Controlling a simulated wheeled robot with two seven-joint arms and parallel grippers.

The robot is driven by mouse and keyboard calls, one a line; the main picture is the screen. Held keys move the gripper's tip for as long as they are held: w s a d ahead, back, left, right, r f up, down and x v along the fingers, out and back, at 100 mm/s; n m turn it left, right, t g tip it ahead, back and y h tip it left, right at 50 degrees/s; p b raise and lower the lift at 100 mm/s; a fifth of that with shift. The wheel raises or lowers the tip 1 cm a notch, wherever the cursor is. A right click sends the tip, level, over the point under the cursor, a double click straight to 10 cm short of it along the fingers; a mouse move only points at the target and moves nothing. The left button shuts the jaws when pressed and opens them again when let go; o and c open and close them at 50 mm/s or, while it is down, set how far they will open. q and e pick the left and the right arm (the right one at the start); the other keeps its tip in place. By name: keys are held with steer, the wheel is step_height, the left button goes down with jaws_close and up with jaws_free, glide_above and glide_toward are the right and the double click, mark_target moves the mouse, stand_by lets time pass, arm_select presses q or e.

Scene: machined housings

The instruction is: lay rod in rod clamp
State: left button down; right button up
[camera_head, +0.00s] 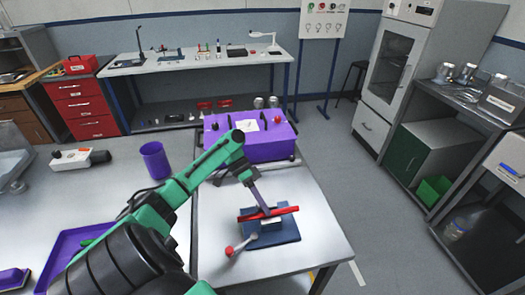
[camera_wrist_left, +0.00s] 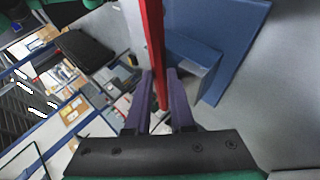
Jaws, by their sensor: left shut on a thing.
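The red rod (camera_head: 286,211) lies roughly level across the blue rod clamp (camera_head: 282,237) in the head view. My left gripper (camera_head: 262,207) comes down from above and is shut on the rod near its middle. In the left wrist view the rod (camera_wrist_left: 153,35) runs between the purple fingers (camera_wrist_left: 156,100), and the blue clamp (camera_wrist_left: 235,35) is right beside and behind it. I cannot tell whether the rod touches the clamp or is just above it. A lever with a red knob (camera_head: 230,251) sticks out at the clamp's front left. My right gripper is not in view.
A purple box (camera_head: 265,146) stands on the table behind the clamp. A purple cup (camera_head: 155,160) and a purple tray (camera_head: 70,245) are to the left. The table (camera_head: 318,210) is bare right of the clamp, up to its edge.

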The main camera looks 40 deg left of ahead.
arm_select(q)
steer(key=shift+s+d+f, duration=0.1)
steer(key=shift+s+f, duration=0.2)
steer(key=shift+f, duration=0.45)
steer(key=c, duration=0.7)
jaws_free()
steer(key=b+v, duration=0.1)
steer(key=v, duration=0.1)
steer(key=w+b+v, duration=0.1)
steer(key=v, duration=0.2)
steer(key=shift+d+r, duration=0.15)
steer(key=shift+r, duration=0.15)
steer(key=v, duration=1)
steer(key=shift+s+r, duration=0.25)
steer(key=shift+s, duration=0.05)
